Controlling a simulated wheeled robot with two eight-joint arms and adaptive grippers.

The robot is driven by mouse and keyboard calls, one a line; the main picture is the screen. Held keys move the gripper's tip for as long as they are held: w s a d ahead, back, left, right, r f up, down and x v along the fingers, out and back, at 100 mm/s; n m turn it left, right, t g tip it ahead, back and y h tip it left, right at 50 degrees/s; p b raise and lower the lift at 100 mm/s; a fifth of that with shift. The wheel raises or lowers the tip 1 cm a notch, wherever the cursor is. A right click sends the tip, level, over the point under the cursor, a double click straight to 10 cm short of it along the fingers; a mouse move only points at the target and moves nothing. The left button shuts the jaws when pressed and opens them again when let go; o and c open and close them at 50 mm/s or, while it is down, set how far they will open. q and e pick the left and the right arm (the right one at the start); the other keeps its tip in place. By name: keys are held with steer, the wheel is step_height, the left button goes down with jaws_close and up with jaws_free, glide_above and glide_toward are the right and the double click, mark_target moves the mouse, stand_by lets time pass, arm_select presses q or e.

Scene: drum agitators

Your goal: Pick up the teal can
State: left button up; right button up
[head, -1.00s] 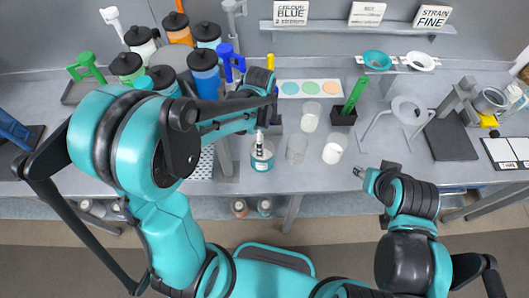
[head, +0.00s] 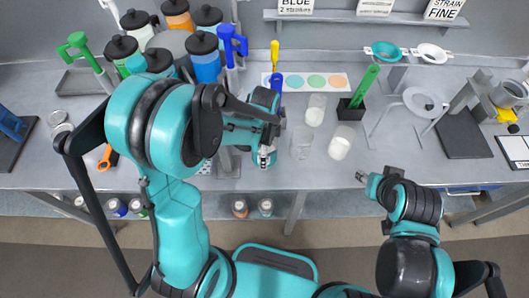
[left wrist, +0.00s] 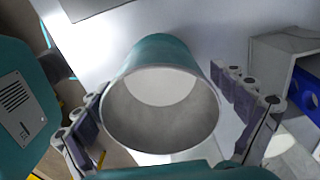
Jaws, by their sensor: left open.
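The teal can (left wrist: 162,95) fills the middle of the left wrist view, its open grey mouth facing the camera and its teal outer wall showing above. My left gripper (left wrist: 164,88) is open, with one finger on each side of the can; a gap shows at the right finger, and contact at the left finger is unclear. In the head view my left gripper (head: 265,153) is over the front part of the bench and hides most of the can. My right gripper (head: 361,177) is near the bench's front edge, away from the can; its jaw opening is too small to tell.
Clear beakers (head: 303,142) and a white-filled beaker (head: 341,143) stand just right of the left gripper. A green stirrer in a black block (head: 351,108) is behind them. Several black-lidded jars (head: 205,67) crowd the left back. The bench's front middle is clear.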

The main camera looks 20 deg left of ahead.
arm_select(q)
steer(key=shift+f, duration=0.55)
steer(key=shift+c, duration=0.2)
steer(key=shift+r, duration=0.1)
steer(key=c, duration=1.4)
steer(key=shift+r, duration=0.1)
step_height(320, 180, up, 10)
steer(key=p, duration=0.2)
steer(key=shift+f+p, duration=0.2)
steer(key=shift+p, duration=0.2)
